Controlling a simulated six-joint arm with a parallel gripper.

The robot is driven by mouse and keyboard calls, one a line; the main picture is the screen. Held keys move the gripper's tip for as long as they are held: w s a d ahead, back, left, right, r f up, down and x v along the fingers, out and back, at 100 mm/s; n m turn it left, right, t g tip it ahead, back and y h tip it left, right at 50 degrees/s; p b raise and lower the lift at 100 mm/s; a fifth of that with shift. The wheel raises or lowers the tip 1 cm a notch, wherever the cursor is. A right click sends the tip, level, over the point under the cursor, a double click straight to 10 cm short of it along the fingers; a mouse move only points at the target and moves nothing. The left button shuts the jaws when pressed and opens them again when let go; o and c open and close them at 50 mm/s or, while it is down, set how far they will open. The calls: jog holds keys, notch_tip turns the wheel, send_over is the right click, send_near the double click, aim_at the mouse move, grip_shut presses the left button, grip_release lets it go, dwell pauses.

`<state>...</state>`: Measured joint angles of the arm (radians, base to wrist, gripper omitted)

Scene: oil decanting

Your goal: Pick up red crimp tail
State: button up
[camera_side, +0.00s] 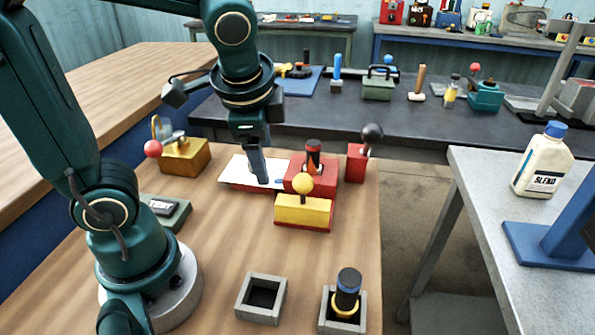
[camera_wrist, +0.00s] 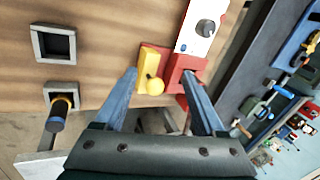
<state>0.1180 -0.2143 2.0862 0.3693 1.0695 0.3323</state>
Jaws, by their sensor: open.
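My gripper (camera_side: 258,168) points down over the white plate (camera_side: 235,173) at the back of the wooden table. In the wrist view my gripper (camera_wrist: 161,73) has its fingers apart, with nothing held between them. A red block (camera_side: 296,185) with an upright red and black peg (camera_side: 313,155) stands just right of the fingers; it also shows in the wrist view (camera_wrist: 174,72). A second red block (camera_side: 355,167), with a black ball on a lever, stands farther right. I cannot tell which red part is the crimp tail. The fingers partly hide the plate.
A yellow block (camera_side: 288,212) with a yellow ball knob stands in front of the red block, close beside it. A brass block (camera_side: 183,160) with a red ball is at left. An empty square socket (camera_side: 262,312) and a socket holding a black cylinder (camera_side: 348,290) are in front.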

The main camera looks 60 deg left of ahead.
aim_at(316, 150)
jog(key=w+a+f+m+y, duration=0.1)
jog(key=w+m+y, duration=0.1)
jog(key=w+m, duration=0.2)
jog(key=w+a+f+m+y, duration=0.1)
jog(key=w+f+m+y, duration=0.1)
jog(key=w+m+y, duration=0.1)
jog(key=w+a+f+m+y, duration=0.2)
jog(key=w+m, duration=0.2)
jog(key=w, duration=0.2)
jog(key=shift+w+a+m+y, duration=0.1)
jog(key=shift+w+m+y, duration=0.2)
jog(key=shift+m, duration=0.1)
jog(key=shift+w+a+f+m+y, duration=0.25)
jog(key=shift+f+y, duration=0.1)
jog(key=shift+f, duration=0.15)
jog(key=shift+w+a+f+m+y, duration=0.15)
jog(key=shift+f+m+y, duration=0.1)
jog(key=shift+f+y, duration=0.15)
jog(key=shift+w+a+f+m+y, duration=0.15)
jog(key=shift+a+f+m+y, duration=0.2)
jog(key=shift+f, duration=0.2)
jog(key=shift+x, duration=2.45)
grip_shut()
